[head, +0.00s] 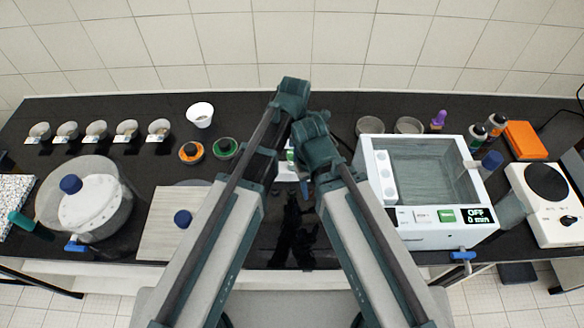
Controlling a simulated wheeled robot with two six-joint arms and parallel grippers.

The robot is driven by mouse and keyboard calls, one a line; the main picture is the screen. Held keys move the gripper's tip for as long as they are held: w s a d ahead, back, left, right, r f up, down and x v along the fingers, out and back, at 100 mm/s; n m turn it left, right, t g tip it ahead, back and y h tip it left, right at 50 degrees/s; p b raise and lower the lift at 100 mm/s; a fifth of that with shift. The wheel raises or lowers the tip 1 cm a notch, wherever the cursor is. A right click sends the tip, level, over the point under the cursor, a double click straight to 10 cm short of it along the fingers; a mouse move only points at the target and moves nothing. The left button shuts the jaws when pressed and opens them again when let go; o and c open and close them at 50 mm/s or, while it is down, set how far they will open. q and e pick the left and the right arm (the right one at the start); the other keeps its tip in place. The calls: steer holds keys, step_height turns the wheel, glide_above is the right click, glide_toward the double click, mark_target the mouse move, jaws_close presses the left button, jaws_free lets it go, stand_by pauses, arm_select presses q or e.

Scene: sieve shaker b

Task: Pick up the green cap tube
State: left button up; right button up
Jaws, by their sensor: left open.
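A small item with green on it (290,155), which looks like the green cap tube, shows in the narrow gap between my two arms near the middle of the table. A white piece (286,174) shows just below it, perhaps its holder. My arms cover most of this spot. My left gripper (304,187) is open, pointing down close to the white piece, and is largely hidden by my arm links. I cannot tell whether it touches the tube. My right gripper is hidden behind my arms.
A water bath (462,240) with an OFF display stands at right, beside a hot plate (544,205). A lidded pot (95,222) and a grey board (160,230) are at left.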

mark_target(292, 160)
arm_select(q)
steer(key=f+b, duration=0.5)
steer(key=shift+a+f, duration=0.2)
steer(key=shift+a, duration=0.15)
arm_select(e)
step_height(292, 160, down, 5)
steer(key=shift+f, duration=0.15)
arm_select(q)
steer(key=shift+r, duration=0.1)
jaws_close()
